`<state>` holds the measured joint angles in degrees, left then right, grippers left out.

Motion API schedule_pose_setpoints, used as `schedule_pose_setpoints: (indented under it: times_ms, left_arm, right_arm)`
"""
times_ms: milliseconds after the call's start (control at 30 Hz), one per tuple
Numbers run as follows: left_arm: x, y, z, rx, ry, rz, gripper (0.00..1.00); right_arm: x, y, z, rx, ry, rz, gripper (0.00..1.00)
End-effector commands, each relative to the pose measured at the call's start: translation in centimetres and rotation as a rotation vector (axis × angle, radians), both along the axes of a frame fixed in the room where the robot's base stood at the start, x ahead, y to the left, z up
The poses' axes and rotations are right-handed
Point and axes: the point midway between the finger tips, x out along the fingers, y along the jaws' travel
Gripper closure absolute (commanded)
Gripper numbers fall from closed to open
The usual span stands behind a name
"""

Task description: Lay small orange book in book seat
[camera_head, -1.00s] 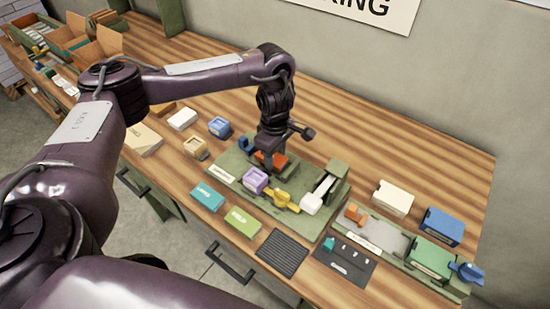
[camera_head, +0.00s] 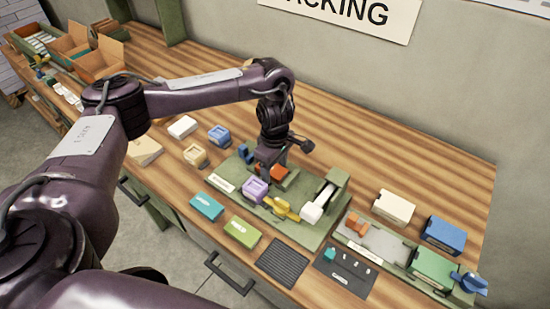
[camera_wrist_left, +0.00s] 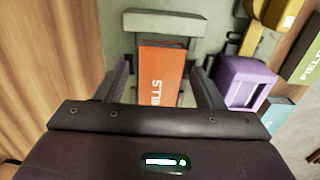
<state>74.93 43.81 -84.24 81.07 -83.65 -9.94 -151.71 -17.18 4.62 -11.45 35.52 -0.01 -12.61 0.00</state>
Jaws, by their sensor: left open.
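The small orange book (camera_head: 280,172) lies on the green fixture (camera_head: 225,171). In the left wrist view the orange book (camera_wrist_left: 162,72) shows white lettering and sits between green-grey blocks, with its far end at the crosswise block (camera_wrist_left: 162,22), which looks like part of the book seat. My left gripper (camera_head: 269,170) points down over the book. In the left wrist view its fingers (camera_wrist_left: 163,85) are apart, one on each side of the book, with gaps visible. The book's near end is hidden by my gripper body. My right gripper is not in view.
A purple block (camera_head: 255,189) and a yellow clamp (camera_head: 281,207) are close beside the gripper. The wooden table behind the fixture is clear.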

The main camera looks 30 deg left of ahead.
Motion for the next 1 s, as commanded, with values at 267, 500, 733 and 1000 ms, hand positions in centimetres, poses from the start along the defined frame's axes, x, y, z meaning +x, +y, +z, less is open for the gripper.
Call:
schedule_pose_setpoints:
  times_ms: [267,500,733,1000]
  left_arm:
    - [0.2,0.0,4.3,0.002,-0.008,-0.002,0.38]
    - [0.2,0.0,8.9,0.002,-0.007,-0.002,0.38]
    - [0.1,0.0,11.6,0.001,-0.003,-0.001,0.38]
    - [0.0,0.0,12.2,-0.001,-0.001,-0.001,0.38]
  right_arm:
    - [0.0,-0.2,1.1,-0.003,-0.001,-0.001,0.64]
    - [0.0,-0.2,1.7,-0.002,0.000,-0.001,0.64]
    - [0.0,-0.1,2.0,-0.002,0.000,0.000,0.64]
    - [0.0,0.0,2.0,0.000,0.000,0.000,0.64]
